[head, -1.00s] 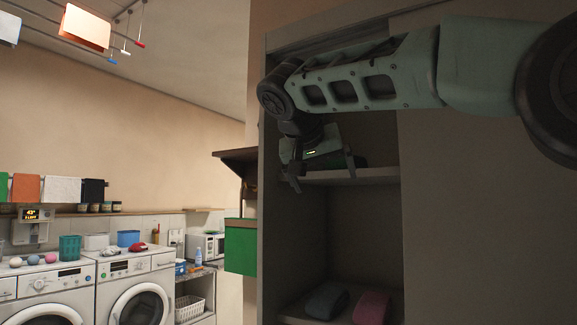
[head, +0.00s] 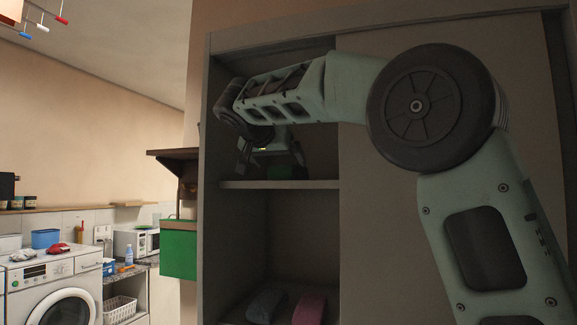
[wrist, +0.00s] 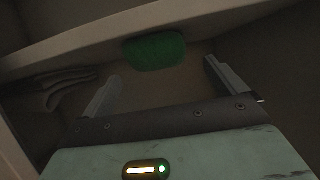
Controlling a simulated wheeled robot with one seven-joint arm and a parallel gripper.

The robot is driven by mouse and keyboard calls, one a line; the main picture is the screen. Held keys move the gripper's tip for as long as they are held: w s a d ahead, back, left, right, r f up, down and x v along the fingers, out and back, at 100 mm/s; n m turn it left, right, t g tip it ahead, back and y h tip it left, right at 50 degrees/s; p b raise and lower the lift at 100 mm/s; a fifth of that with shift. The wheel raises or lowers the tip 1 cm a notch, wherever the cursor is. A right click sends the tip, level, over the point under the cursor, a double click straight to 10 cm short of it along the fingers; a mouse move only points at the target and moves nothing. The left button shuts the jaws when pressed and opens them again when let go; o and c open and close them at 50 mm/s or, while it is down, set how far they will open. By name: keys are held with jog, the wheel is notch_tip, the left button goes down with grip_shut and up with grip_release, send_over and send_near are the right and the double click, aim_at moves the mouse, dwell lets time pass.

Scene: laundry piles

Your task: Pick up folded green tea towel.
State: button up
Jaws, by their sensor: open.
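The folded green tea towel (wrist: 154,52) shows in the wrist view as a dark green, rounded bundle, ahead of my gripper and between the lines of its two fingers. My gripper (wrist: 162,72) is open with nothing between its fingers. In the head view my gripper (head: 270,160) is inside the upper compartment of the grey cupboard, above its shelf (head: 280,184). A bit of the green towel (head: 280,172) shows there by the fingers, partly hidden by my gripper. The gap between fingertips and towel is hard to judge.
A dark folded cloth (wrist: 66,84) lies left in the wrist view. A blue-grey cloth (head: 265,304) and a pink cloth (head: 309,308) lie in the lower compartment. A green box (head: 178,249) hangs left of the cupboard. A closed panel (head: 400,235) stands right of the opening.

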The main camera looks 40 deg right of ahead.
jog(key=shift+r+p+x, duration=0.1)
jog(key=shift+p+x, duration=0.95)
jog(key=shift+x, duration=0.15)
jog(key=shift+r+p+x, duration=0.15)
jog(key=shift+p+x, duration=0.85)
jog(key=shift+x, duration=0.15)
jog(key=shift+w+d+f, duration=0.35)
jog(key=shift+d+f, duration=0.05)
jog(key=shift+d, duration=0.05)
jog(key=c, duration=1.1)
